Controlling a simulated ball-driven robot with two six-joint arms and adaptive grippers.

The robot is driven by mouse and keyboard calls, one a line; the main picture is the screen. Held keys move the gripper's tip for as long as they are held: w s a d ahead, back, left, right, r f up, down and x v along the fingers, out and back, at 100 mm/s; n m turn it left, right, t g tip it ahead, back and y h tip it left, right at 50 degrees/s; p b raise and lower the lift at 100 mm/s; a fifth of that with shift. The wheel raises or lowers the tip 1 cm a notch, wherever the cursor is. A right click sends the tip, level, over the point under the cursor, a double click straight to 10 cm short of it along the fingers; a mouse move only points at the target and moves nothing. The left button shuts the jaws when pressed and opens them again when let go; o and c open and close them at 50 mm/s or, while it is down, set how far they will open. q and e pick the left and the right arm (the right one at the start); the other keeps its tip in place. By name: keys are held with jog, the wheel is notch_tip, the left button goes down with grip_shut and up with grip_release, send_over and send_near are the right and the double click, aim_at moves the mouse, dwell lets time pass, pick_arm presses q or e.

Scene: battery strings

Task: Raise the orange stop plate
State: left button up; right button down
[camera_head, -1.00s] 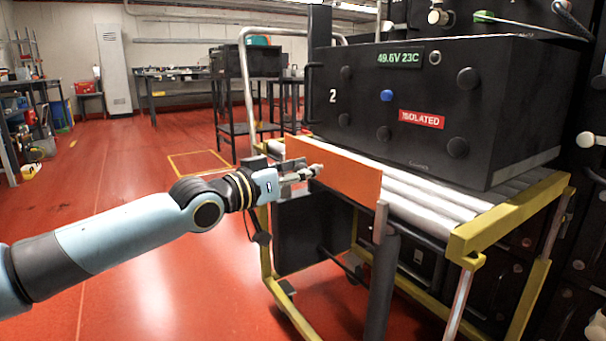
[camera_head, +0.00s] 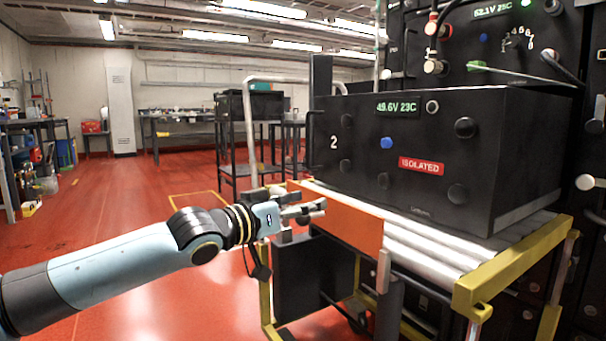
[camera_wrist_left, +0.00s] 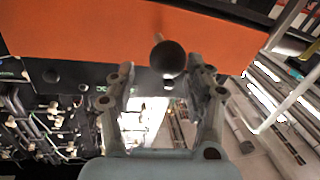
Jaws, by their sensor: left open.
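The orange stop plate (camera_head: 350,224) stands upright along the near edge of the cart's roller deck, in front of the black battery unit (camera_head: 440,150). In the left wrist view the plate (camera_wrist_left: 80,40) fills the upper part. A dark round knob (camera_wrist_left: 168,59) on a short stalk stands out from it. My left gripper (camera_head: 318,208) is at the plate's outer face, near its upper left part. In the left wrist view the gripper (camera_wrist_left: 160,82) is open, with the knob between or just beyond its fingertips. I see no contact. My right gripper is out of view.
The roller deck (camera_head: 430,246) has a yellow frame (camera_head: 510,265) around its right end. A grey post (camera_head: 384,270) stands at the plate's right end, and a bent metal handle (camera_head: 250,125) rises behind the gripper. Red floor (camera_head: 130,200) is clear to the left.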

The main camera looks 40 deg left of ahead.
pick_arm(q)
notch_tip(320, 180, up, 8)
jog(key=shift+f, duration=0.15)
jog(key=shift+a+f, duration=0.1)
jog(key=shift+f, duration=0.05)
dwell(0.4)
